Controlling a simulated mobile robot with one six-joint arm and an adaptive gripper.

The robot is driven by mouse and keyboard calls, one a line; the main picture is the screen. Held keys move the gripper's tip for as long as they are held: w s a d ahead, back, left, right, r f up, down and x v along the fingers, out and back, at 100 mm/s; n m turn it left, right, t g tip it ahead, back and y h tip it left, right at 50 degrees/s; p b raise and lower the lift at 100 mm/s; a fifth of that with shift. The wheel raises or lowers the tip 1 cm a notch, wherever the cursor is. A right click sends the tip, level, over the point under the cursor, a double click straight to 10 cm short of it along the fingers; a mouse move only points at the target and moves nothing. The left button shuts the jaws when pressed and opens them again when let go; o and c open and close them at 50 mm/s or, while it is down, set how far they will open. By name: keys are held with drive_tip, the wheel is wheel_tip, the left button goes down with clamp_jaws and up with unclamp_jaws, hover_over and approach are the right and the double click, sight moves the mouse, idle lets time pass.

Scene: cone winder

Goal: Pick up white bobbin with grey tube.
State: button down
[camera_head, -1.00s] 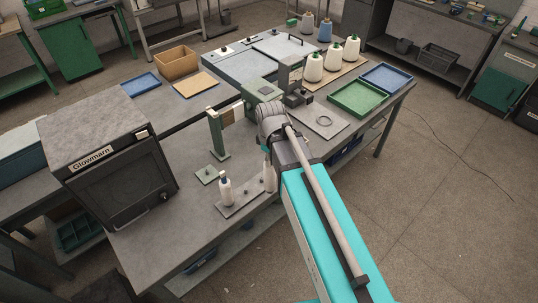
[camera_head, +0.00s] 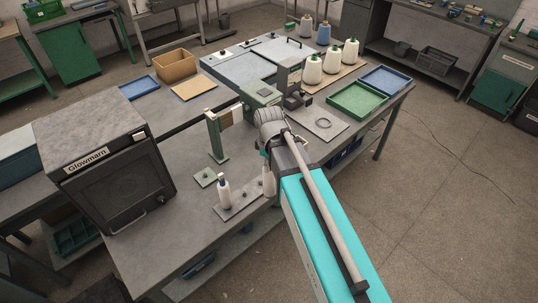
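A second pale bobbin (camera_head: 269,182) stands at the right end of that plate, partly hidden by my arm. I cannot tell from this view which of the two has the grey tube. My gripper (camera_head: 265,151) is mostly hidden behind my wrist, just above the second bobbin. Its fingers cannot be made out, nor whether they touch that bobbin.
A dark box labelled Glowmarn (camera_head: 108,168) stands at the left. A green post (camera_head: 216,138) rises behind the plate. Several cones stand on a board (camera_head: 326,84) at the back right, near a green tray (camera_head: 357,99) and a blue tray (camera_head: 385,79). Bare tabletop lies in front.

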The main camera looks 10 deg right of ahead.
sight(269, 178)
wheel_tip(269, 178, down, 8)
drive_tip(key=b, duration=0.7)
drive_tip(key=shift+f, duration=0.1)
drive_tip(key=shift+a, duration=0.1)
